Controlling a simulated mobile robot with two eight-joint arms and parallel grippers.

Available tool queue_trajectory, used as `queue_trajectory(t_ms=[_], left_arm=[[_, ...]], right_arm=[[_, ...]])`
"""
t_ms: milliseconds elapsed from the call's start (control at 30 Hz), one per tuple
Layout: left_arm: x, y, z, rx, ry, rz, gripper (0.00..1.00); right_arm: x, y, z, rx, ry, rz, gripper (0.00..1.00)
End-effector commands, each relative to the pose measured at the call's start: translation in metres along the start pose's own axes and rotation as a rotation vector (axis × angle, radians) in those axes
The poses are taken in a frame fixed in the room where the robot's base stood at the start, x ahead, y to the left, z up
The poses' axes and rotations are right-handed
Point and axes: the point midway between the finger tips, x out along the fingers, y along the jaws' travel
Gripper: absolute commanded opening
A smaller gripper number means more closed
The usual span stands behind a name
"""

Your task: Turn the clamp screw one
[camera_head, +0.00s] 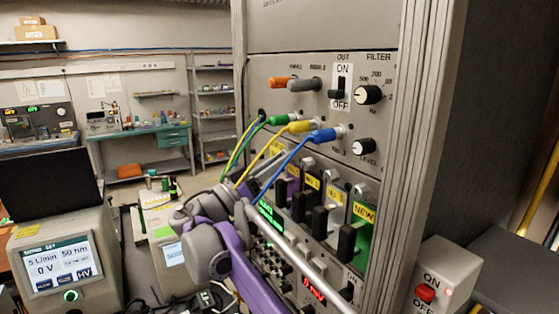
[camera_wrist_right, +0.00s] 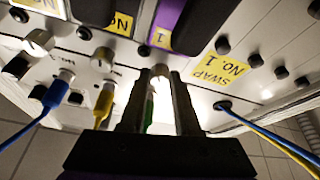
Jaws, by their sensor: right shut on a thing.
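Clamp screw one (camera_wrist_right: 160,71) is a small pale metal knob on the rack panel, beside the end of the purple module (camera_wrist_right: 171,22) with a yellow label ending in 1. My right gripper (camera_wrist_right: 160,84) is shut on this screw, one dark finger on each side. In the head view my right gripper and wrist reach the rack from the lower left and hide the screw. The purple module (camera_head: 291,188) partly shows there behind the gripper. My left gripper is not in view.
Yellow (camera_head: 299,127), blue (camera_head: 324,135) and green (camera_head: 283,119) plugs with cables hang close above my right wrist. A yellow SWAP NO. 1 label (camera_wrist_right: 217,69) is beside the fingers. More modules stand to the right, one labelled NEW (camera_head: 365,215). A switch box (camera_head: 445,270) is at lower right.

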Motion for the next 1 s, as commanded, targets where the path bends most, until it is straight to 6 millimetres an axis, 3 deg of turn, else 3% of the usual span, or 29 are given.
queue_trajectory(t_ms=[400, 900, 933, 1000], left_arm=[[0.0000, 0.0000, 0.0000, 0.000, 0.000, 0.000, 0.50], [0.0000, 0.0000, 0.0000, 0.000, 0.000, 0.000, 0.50], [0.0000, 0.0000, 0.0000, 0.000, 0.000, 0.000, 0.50], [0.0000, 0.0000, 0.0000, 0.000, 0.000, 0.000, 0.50]], right_arm=[[0.0000, 0.0021, 0.0001, -0.170, 0.003, -0.070, 0.00], [0.0001, 0.0020, 0.0001, -0.189, 0.003, -0.078, 0.00], [0.0000, 0.0020, 0.0001, -0.189, 0.003, -0.078, 0.34], [0.0001, 0.0020, 0.0001, -0.189, 0.003, -0.078, 0.47]])
